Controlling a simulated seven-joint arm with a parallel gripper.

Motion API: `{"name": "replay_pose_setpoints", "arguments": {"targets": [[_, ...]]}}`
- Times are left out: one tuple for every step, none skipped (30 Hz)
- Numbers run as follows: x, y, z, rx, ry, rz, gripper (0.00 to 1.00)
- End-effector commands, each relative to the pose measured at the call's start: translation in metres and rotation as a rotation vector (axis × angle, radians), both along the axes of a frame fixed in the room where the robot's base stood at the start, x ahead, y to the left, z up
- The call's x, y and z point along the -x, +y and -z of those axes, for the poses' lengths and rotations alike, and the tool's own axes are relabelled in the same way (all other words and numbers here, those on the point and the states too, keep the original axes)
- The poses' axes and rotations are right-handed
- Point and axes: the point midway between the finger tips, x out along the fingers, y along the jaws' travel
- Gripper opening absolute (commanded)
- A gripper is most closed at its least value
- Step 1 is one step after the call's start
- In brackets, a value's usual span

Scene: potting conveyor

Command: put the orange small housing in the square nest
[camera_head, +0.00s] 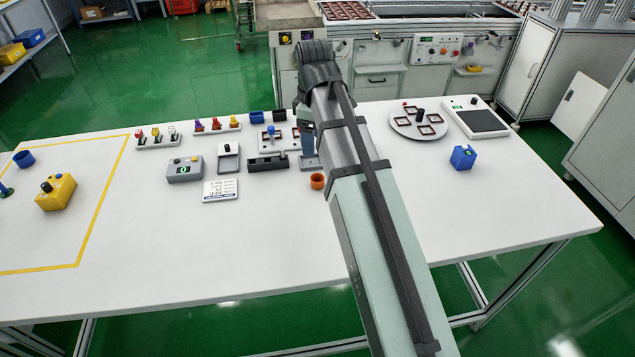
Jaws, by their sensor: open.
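The orange small housing (318,182) is a short open ring-like piece. It stands on the white table just left of my arm, apart from other things. A round light plate (404,126) right of my arm carries several dark red square frames and a dark knob. A white fixture (267,146) left of my arm also has dark red square shapes, partly hidden by parts before it. I cannot tell which square is the square nest. My arm crosses the middle of the view and its raised joint is at the top. I cannot make out my gripper; the arm hides that area.
A blue block (462,158) and a white device with a dark pad (477,117) stand at right. Grey control box (185,170), white label card (220,191) and coloured-part racks (216,126) stand at left. A yellow box (57,193) is inside yellow tape. The front table is clear.

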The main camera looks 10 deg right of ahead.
Motion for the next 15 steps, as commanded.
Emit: {"name": "replay_pose_setpoints", "arguments": {"targets": [[0.000, 0.000, 0.000, 0.000, 0.000, -0.037, 0.71], [0.000, 0.000, 0.000, 0.000, 0.000, -0.056, 0.71], [0.000, 0.000, 0.000, 0.000, 0.000, -0.076, 0.71], [0.000, 0.000, 0.001, 0.000, 0.001, -0.087, 0.71], [0.000, 0.000, 0.002, 0.000, 0.001, -0.095, 0.71], [0.000, 0.000, 0.004, 0.000, 0.001, -0.103, 0.71], [0.001, 0.000, 0.006, 0.000, 0.001, -0.106, 0.71], [0.001, 0.000, 0.009, 0.000, 0.001, -0.107, 0.71], [0.001, 0.000, 0.014, 0.000, 0.001, -0.107, 0.71], [0.001, 0.000, 0.018, 0.000, 0.001, -0.107, 0.71], [0.001, 0.000, 0.022, 0.000, 0.002, -0.107, 0.71], [0.002, 0.000, 0.028, 0.000, 0.004, -0.106, 0.71], [0.002, -0.001, 0.032, 0.000, 0.002, -0.106, 0.71], [0.001, -0.001, 0.037, 0.000, 0.002, -0.106, 0.71], [0.001, -0.001, 0.043, 0.000, 0.002, -0.105, 0.71]]}}
